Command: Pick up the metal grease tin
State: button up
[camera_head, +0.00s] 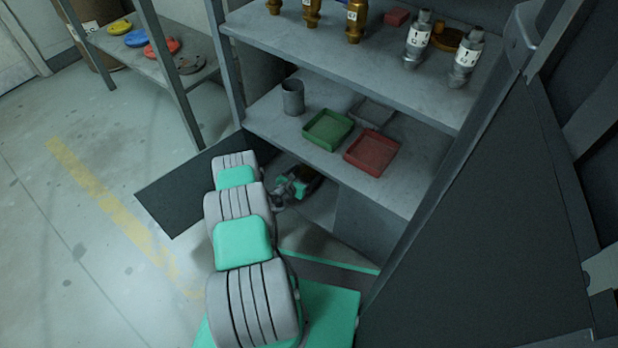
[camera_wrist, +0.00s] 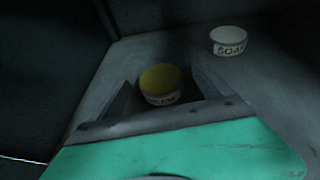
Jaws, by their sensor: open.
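A round tin with a yellow top (camera_wrist: 160,78) and a pale labelled side stands in the lower compartment, in the wrist view. Its label is too blurred to read surely, so I cannot confirm that it is the grease tin. My gripper (camera_wrist: 162,90) is open, with one finger on each side of this tin; I cannot tell whether they touch it. In the head view my gripper (camera_head: 298,186) is low inside the cabinet, partly hidden by the shelf.
A shelf above my gripper holds a grey cup (camera_head: 292,97), a green tray (camera_head: 328,130) and a red tray (camera_head: 371,152). An open dark door panel (camera_head: 172,196) lies left of my arm. A dark wall (camera_wrist: 45,60) stands left in the wrist view.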

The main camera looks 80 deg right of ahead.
aim_at(307, 171)
jog(key=b+x, duration=0.1)
jog(key=x, duration=0.2)
jog(key=shift+d+f, duration=0.1)
jog(key=shift+f, duration=0.2)
jog(key=c, duration=1.7)
